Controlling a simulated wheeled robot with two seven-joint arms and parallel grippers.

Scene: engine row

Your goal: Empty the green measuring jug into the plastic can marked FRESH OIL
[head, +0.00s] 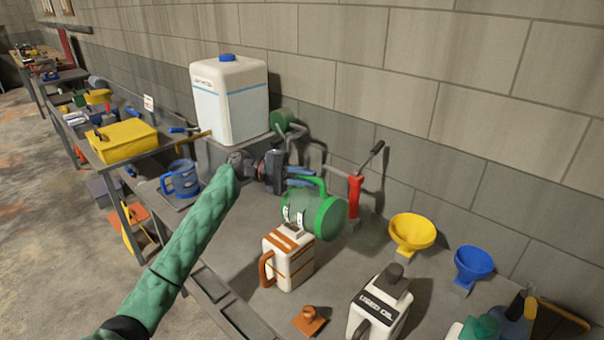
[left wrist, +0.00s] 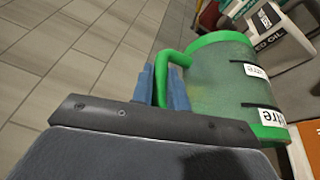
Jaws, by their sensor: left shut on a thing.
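My left gripper (head: 284,172) is shut on the handle of the green measuring jug (head: 315,210). The jug is tipped far over on its side, above a white plastic can (head: 290,258) with orange-brown stripes and a brown handle. I cannot read a FRESH OIL mark on this can, and the jug hides part of its top. The left wrist view shows the gripper's blue fingers (left wrist: 167,85) at the handle and the jug's clear green body (left wrist: 215,85) with white labels. I cannot tell how much liquid is inside. My right gripper is not in view.
A white can marked USED OIL (head: 378,305) stands at the front right. A brown cap (head: 309,320) lies on the bench. Yellow (head: 412,233) and blue (head: 473,263) funnels are at the right. A big white container (head: 229,98), a blue jug (head: 180,180) and a red-bodied tool (head: 355,200) stand nearby.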

